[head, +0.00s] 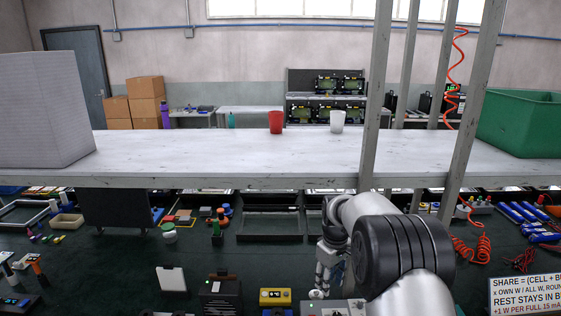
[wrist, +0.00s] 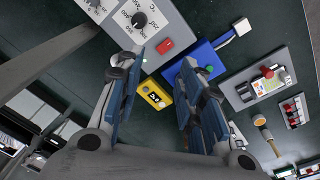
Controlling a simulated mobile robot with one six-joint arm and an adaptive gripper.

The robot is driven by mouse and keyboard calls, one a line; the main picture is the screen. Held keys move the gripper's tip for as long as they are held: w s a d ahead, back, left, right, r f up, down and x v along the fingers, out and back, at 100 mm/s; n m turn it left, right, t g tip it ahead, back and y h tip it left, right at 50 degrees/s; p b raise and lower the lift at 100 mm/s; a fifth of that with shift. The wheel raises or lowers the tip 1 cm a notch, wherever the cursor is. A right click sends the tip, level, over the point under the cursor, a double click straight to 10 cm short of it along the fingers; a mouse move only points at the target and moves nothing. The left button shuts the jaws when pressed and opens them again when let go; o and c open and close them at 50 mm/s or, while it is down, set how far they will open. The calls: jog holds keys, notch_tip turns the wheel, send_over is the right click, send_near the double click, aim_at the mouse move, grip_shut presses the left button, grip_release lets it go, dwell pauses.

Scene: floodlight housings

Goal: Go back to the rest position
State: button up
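My gripper (head: 327,272) hangs over the dark green work surface, below the white shelf in the head view, with my arm partly in front of it. In the wrist view my gripper (wrist: 157,72) has its two blue-padded fingers spread apart, with nothing held between them. A yellow device (wrist: 155,94) shows below, in the gap between the fingers. A yellow device (head: 275,298) also lies to the left of my gripper in the head view.
The white shelf (head: 220,160) and upright grey posts (head: 375,95) stand close to my arm. The work surface (head: 110,265) is crowded with small parts. A grey box with a dial (wrist: 150,25) and a blue box (wrist: 195,62) lie near the fingers.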

jog(key=s+r+m+t, duration=0.2)
jog(key=s+r+m, duration=0.1)
jog(key=s+r, duration=1.45)
jog(key=s+f+m+t+b, duration=0.1)
jog(key=s+m, duration=0.3)
jog(key=s, duration=1.7)
jog(key=shift+s+f+t+b, duration=0.15)
jog(key=shift+s+t+b, duration=0.15)
jog(key=shift+t+b, duration=0.1)
